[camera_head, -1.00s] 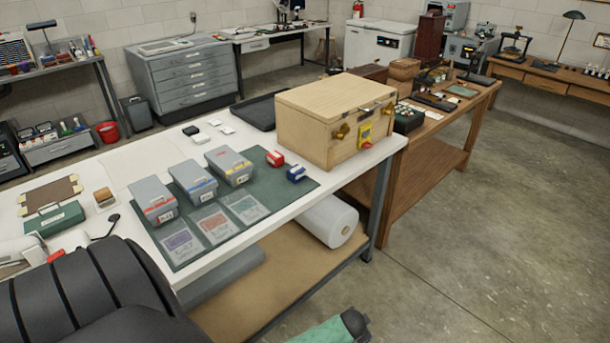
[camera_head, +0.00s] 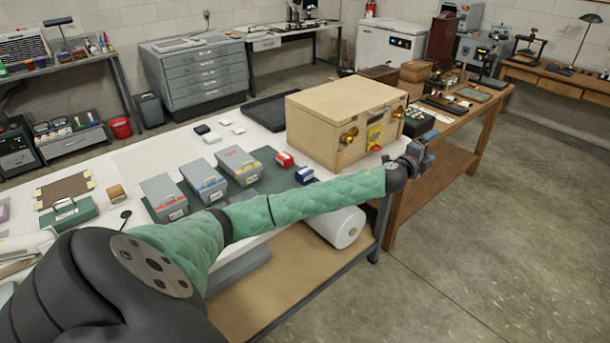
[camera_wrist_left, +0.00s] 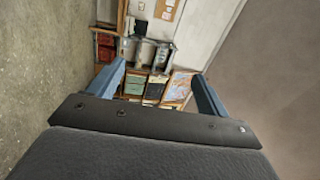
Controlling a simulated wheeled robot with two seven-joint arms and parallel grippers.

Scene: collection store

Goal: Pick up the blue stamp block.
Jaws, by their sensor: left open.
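The blue stamp block (camera_head: 304,174) lies on the right end of the green mat (camera_head: 268,158), in front of the wooden chest. A red stamp block (camera_head: 284,159) lies just behind it to the left. My left arm stretches across the front of the table. My left gripper (camera_head: 424,149) is beyond the table's right end, right of the blue block and well apart from it. In the left wrist view its two blue fingers (camera_wrist_left: 158,85) are spread with nothing between them. My right gripper is in neither view.
The wooden chest (camera_head: 330,126) with brass fittings stands right behind the blocks. Three grey boxes, one of them here (camera_head: 238,166), stand on the mat to the left. A brown table (camera_head: 440,160) stands beyond the gripper.

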